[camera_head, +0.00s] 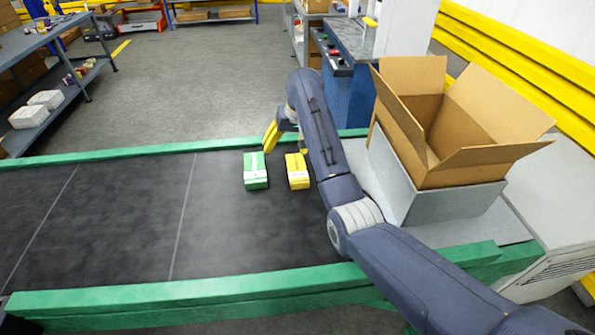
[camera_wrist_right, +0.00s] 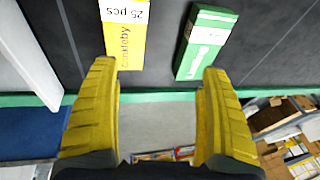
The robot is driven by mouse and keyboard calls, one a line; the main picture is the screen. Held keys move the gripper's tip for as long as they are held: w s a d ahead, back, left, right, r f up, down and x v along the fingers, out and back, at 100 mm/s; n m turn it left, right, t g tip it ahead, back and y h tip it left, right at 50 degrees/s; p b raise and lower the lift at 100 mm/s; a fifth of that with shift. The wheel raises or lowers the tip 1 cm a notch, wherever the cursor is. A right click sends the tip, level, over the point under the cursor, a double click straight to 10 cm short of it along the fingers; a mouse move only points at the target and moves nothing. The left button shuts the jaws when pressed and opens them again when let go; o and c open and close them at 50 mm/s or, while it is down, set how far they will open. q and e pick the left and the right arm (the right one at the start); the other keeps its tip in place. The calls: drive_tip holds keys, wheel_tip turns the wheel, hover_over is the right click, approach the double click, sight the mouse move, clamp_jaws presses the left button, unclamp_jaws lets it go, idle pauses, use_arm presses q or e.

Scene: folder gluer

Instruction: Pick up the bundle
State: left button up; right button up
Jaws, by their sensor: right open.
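A green bundle (camera_head: 256,172) and a yellow bundle (camera_head: 297,173) lie side by side on the dark conveyor belt, with a small gap between them. The right wrist view shows the yellow bundle (camera_wrist_right: 128,45), with a white "25 pcs" label, and the green bundle (camera_wrist_right: 207,42) to its right. My right gripper (camera_head: 287,142) is open and empty above the far side of the belt, just beyond the bundles. Its yellow fingers (camera_wrist_right: 158,68) are spread wide in the wrist view, with neither bundle clearly between them. My left gripper is out of view.
An open cardboard box (camera_head: 465,150) stands on a grey stand (camera_head: 455,203) at the right. Green rails (camera_head: 180,296) edge the belt (camera_head: 120,220), whose left part is clear. A grey shelf (camera_head: 50,100) stands at the far left.

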sight(297, 168)
drive_tip(key=d+f, duration=0.1)
drive_tip(key=d+h, duration=0.1)
drive_tip(key=d+f+h, duration=0.1)
drive_tip(key=shift+s+d+f+m, duration=0.25)
drive_tip(key=shift+s+f+m, duration=0.05)
drive_tip(key=shift+s+f, duration=0.1)
drive_tip(key=shift+d+f+h, duration=0.15)
drive_tip(key=shift+f+h, duration=0.05)
drive_tip(key=shift+h, duration=0.1)
drive_tip(key=shift+w+f, duration=0.15)
drive_tip(key=shift+f, duration=1)
drive_tip(key=shift+w+f, duration=0.2)
drive_tip(key=shift+f, duration=0.95)
drive_tip(key=shift+w+f, duration=0.15)
drive_tip(key=shift+f, duration=1)
drive_tip(key=c, duration=1.3)
drive_tip(key=shift+r, duration=0.1)
drive_tip(key=shift+c, duration=0.2)
